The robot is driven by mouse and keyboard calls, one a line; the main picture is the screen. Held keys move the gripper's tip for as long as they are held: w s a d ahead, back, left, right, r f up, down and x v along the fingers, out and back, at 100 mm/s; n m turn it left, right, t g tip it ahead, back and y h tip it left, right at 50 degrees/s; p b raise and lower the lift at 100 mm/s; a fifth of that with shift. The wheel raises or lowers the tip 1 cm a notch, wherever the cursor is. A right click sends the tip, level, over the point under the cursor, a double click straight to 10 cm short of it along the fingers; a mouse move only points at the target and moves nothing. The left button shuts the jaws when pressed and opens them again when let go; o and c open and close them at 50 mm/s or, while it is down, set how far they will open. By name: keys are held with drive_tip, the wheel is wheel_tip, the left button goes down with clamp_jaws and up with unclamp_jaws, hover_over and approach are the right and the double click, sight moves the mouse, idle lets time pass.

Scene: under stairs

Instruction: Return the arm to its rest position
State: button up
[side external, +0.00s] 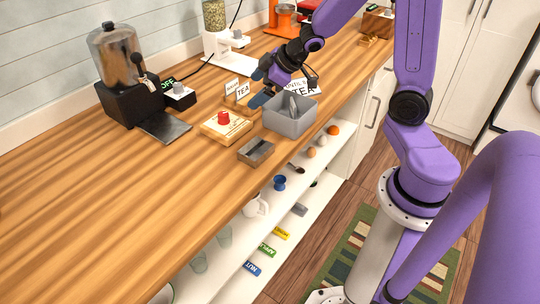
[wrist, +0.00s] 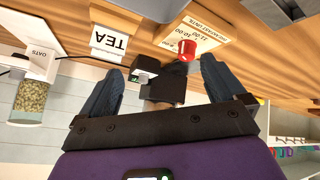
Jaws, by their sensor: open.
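My purple arm reaches in from the right over the wooden counter (side external: 110,185). My gripper (side external: 262,88) is dark with blue-grey fingers and hangs near the back left of a grey bin (side external: 290,122), close to a TEA sign (side external: 243,90). In the wrist view my gripper (wrist: 160,76) has its two fingers spread wide apart. No object is clamped between them. A small black and white item (wrist: 147,68) shows between the fingers, apparently farther off on the counter.
White shelves (side external: 255,235) below hold cups and labels. The front left counter is clear.

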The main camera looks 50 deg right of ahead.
drive_tip(key=s+a+r+n+g, duration=0.1)
drive_tip(key=s+a+n+g, duration=0.15)
drive_tip(key=s+a, duration=0.75)
drive_tip(key=s+r+n+g+h, duration=0.1)
drive_tip(key=s+g, duration=0.4)
drive_tip(key=s, duration=1.3)
drive_tip(key=shift+s+d+n+h, duration=0.3)
drive_tip(key=shift+n+h, duration=0.1)
drive_tip(key=shift+n, duration=0.25)
